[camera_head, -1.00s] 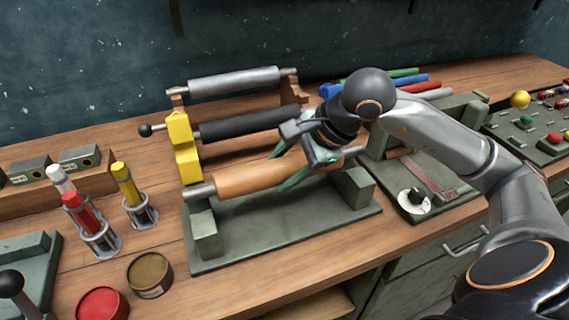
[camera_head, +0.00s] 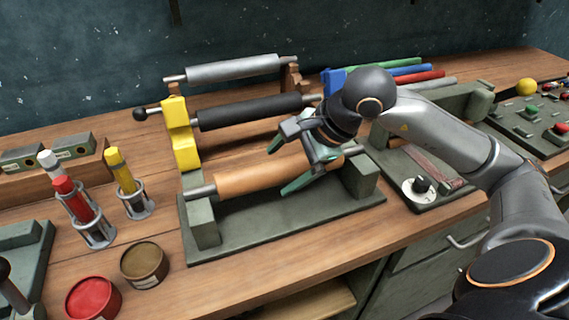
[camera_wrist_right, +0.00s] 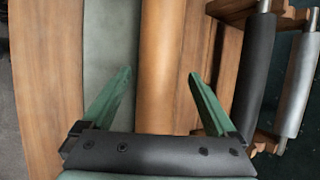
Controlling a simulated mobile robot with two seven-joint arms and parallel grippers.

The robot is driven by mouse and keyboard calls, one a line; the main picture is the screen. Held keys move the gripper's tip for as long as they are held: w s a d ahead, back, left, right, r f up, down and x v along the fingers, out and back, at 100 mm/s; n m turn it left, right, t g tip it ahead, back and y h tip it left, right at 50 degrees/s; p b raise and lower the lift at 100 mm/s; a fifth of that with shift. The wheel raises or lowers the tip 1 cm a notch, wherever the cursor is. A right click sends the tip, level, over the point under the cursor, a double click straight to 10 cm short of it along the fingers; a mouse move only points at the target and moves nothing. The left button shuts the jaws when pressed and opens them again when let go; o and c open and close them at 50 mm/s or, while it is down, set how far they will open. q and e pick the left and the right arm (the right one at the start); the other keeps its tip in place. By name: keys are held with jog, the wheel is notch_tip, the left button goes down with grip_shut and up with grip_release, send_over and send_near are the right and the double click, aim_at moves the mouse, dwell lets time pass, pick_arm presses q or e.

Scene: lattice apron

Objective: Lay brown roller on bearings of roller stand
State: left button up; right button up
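The brown roller (camera_head: 248,177) lies level across the green roller stand (camera_head: 270,226). Its left metal shaft end is at the top of the left bearing block (camera_head: 205,224), and its right shaft end is by the right block (camera_head: 362,178). I cannot tell whether both ends are fully seated. My right gripper (camera_head: 284,168) is over the roller's right half, its teal fingers spread to either side. In the right wrist view the brown roller (camera_wrist_right: 160,70) runs between the fingertips (camera_wrist_right: 161,72) with a gap on both sides. My left gripper is not in view.
Behind, a black roller (camera_head: 250,111) and a grey roller (camera_head: 232,69) rest on a wooden rack. A yellow bracket (camera_head: 180,135) stands close to the stand's left end. Markers in holders (camera_head: 90,222) and two round tins (camera_head: 145,264) are at left. A dial device (camera_head: 418,188) is at right.

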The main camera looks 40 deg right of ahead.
jog(key=shift+f, duration=0.1)
jog(key=b+v, duration=0.1)
jog(key=v, duration=1.1)
jog(key=shift+r, duration=0.35)
jog(key=shift+s+d, duration=0.1)
